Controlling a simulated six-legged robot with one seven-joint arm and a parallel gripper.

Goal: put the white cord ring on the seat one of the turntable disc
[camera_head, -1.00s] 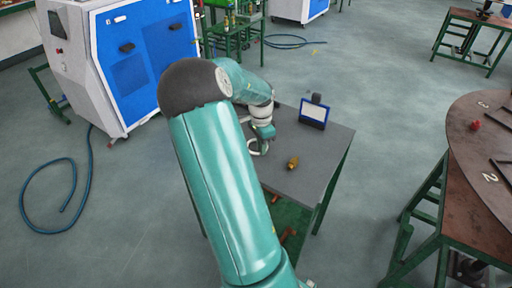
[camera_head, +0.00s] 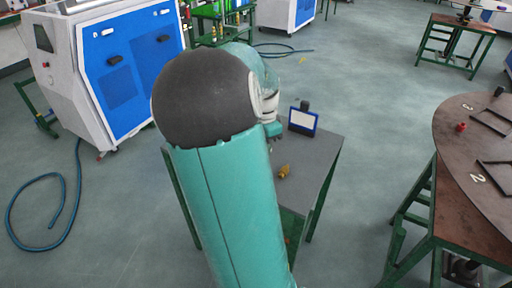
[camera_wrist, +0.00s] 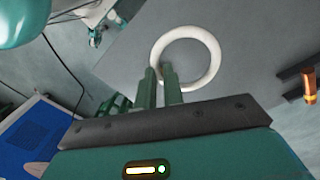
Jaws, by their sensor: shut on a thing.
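The white cord ring (camera_wrist: 216,60) shows in the wrist view, with its near edge between the two green fingers of my gripper (camera_wrist: 158,74). The fingers are shut on it. In the head view my gripper (camera_head: 272,130) is only partly visible past my arm, and the ring is hidden there. The brown turntable disc (camera_head: 453,152) stands at the right, cut by the picture's edge. The numbers 2 and 3 show on it, with dark frames beside them. Seat one is not in view.
A grey table (camera_head: 312,170) carries a blue-framed device (camera_head: 303,121) and a brass fitting (camera_head: 284,171). A blue and white cabinet (camera_head: 120,75) stands at the left, with a hose (camera_head: 65,205) on the floor. A red object (camera_head: 461,127) is on the disc. Floor between table and disc is clear.

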